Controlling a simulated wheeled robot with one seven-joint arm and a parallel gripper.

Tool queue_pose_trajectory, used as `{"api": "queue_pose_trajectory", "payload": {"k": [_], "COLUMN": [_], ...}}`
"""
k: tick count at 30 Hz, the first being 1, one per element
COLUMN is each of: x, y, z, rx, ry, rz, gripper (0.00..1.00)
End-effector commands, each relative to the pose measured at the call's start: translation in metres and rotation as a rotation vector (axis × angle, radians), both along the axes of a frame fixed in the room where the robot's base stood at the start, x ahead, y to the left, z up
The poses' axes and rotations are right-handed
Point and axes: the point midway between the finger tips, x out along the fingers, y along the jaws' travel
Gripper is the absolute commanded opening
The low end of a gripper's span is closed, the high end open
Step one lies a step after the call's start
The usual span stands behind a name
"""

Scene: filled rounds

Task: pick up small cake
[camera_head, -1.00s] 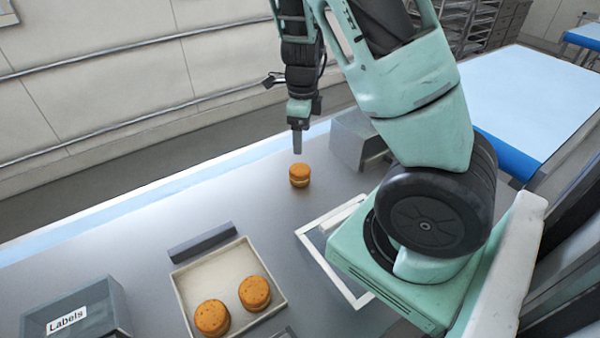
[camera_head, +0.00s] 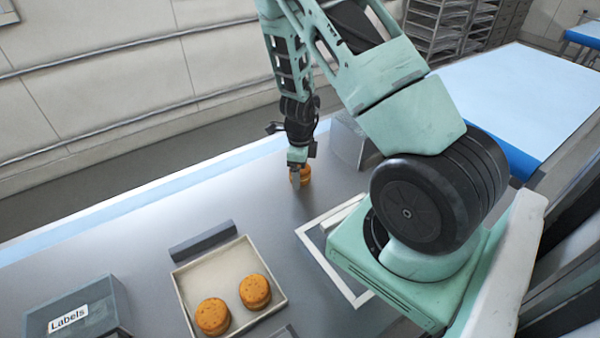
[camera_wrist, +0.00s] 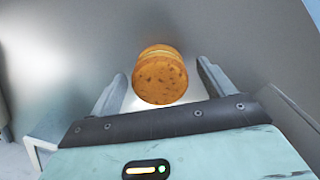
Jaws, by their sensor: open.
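A small round orange-brown cake (camera_head: 306,174) with a pale filling layer stands on the grey table, partly hidden behind my gripper (camera_head: 295,178) in the head view. In the wrist view the cake (camera_wrist: 160,76) lies between and slightly beyond the two fingers of my gripper (camera_wrist: 160,82). The fingers are apart, one on each side, with a gap to the cake. Two more such cakes, one left (camera_head: 212,316) and one right (camera_head: 255,291), sit in a shallow pale tray (camera_head: 181,290).
A grey box marked "Labels" (camera_head: 100,295) stands at the lower left. A grey bin (camera_head: 347,143) stands close to the right of the lone cake. A white frame (camera_head: 318,254) lies on the table in front of my arm.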

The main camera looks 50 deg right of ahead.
Motion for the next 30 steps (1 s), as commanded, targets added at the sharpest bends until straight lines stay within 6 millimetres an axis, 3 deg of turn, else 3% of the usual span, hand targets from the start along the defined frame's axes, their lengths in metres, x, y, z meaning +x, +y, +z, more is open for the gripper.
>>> {"api": "queue_pose_trajectory", "payload": {"k": [8, 9, 13, 23, 30], "x": [0.000, 0.000, 0.000, 0.000, 0.001], "y": [0.000, 0.000, 0.000, 0.000, 0.000], "z": [-0.006, -0.006, -0.005, -0.004, 0.029], "rx": [-0.001, -0.001, -0.001, -0.001, -0.003], "ry": [-0.001, -0.001, -0.001, -0.001, -0.004], "rz": [0.000, 0.000, 0.000, 0.001, 0.004], "gripper": [0.81, 0.78, 0.45, 0.46, 0.46]}}
